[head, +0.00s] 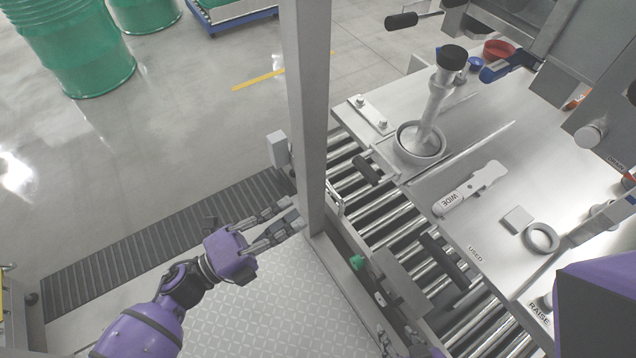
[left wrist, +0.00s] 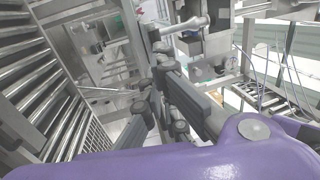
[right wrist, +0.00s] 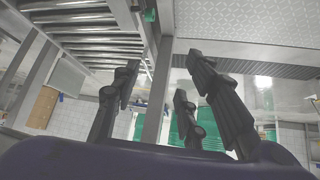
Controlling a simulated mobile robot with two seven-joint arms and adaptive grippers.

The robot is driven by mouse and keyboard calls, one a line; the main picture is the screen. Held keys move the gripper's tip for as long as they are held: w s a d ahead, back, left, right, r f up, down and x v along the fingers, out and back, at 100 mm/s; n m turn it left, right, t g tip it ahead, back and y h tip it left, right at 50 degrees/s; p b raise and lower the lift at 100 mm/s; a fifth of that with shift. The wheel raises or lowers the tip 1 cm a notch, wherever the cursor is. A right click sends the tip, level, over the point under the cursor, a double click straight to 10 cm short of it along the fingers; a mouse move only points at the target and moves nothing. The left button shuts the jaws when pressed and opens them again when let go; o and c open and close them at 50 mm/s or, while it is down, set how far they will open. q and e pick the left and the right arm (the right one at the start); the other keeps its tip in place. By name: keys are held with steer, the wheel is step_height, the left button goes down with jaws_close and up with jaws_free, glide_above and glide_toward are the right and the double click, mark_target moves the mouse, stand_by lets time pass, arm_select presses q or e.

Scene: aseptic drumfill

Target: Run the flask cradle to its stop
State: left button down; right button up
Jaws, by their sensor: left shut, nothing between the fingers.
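The flask cradle looks to be the grey ring-shaped cup (head: 418,146) at the left end of the steel worktop in the head view. A pale flask (head: 434,100) with a black cap stands in it, tilted to the right. My left gripper (head: 294,213) is shut and empty, left of the upright post and well away from the cradle. Its fingers also show in the left wrist view (left wrist: 158,88). My right gripper (right wrist: 162,75) has its fingers spread, with nothing seen between them. In the head view its fingers are out of sight; my purple arm shows at lower right.
The grey post (head: 309,120) stands between my left gripper and the worktop. A flat tool marked WIDE (head: 470,190) and a loose ring (head: 541,238) lie on top. Green drums (head: 75,50) stand on the open floor.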

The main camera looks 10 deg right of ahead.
arm_select(q)
steer(key=p, duration=0.3)
glide_toward(380, 160)
steer(key=shift+a+r, duration=0.1)
steer(key=shift+r, duration=0.75)
steer(key=shift+w+d, duration=0.2)
steer(key=shift+d, duration=0.5)
arm_select(e)
steer(key=shift+w+r, duration=0.25)
steer(key=shift+r, duration=0.95)
arm_select(q)
steer(key=b+x, duration=0.1)
steer(key=x, duration=0.1)
steer(key=f+x, duration=0.1)
steer(key=x, duration=0.2)
steer(key=b+x, duration=0.1)
steer(key=x, duration=0.1)
steer(key=shift+w+d+f+b, duration=0.2)
steer(key=shift+d+f+b, duration=0.1)
steer(key=shift+d, duration=0.4)
steer(key=shift+w+r, duration=0.1)
steer(key=shift+r, duration=0.05)
arm_select(e)
step_height(380, 160, down, 2)
steer(key=shift+w+a, duration=0.1)
steer(key=shift+w, duration=0.05)
